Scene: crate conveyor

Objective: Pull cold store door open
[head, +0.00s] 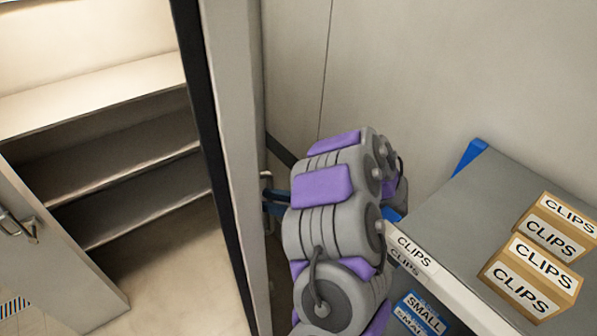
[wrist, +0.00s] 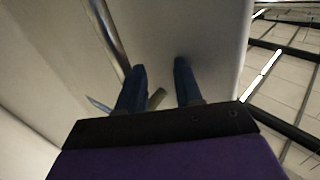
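A thick pale door (head: 236,150) with a black seal along its left edge stands open in the head view, and I take it as the cold store door. My arm reaches to its right side, where my gripper (head: 274,198) is partly hidden behind my arm. In the wrist view my gripper (wrist: 160,85) has its two blue fingers apart, in front of a pale panel. A metal bar handle (wrist: 107,32) runs down to the left finger, outside the gap. A small tan piece shows between the fingers. I cannot tell whether the fingers touch anything.
Empty shelves (head: 120,160) and open floor (head: 165,285) lie left of the door. A panel with a metal latch (head: 18,226) stands at far left. A grey rack (head: 445,215) holding boxes labelled CLIPS (head: 530,275) stands close on the right. A wall is behind my arm.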

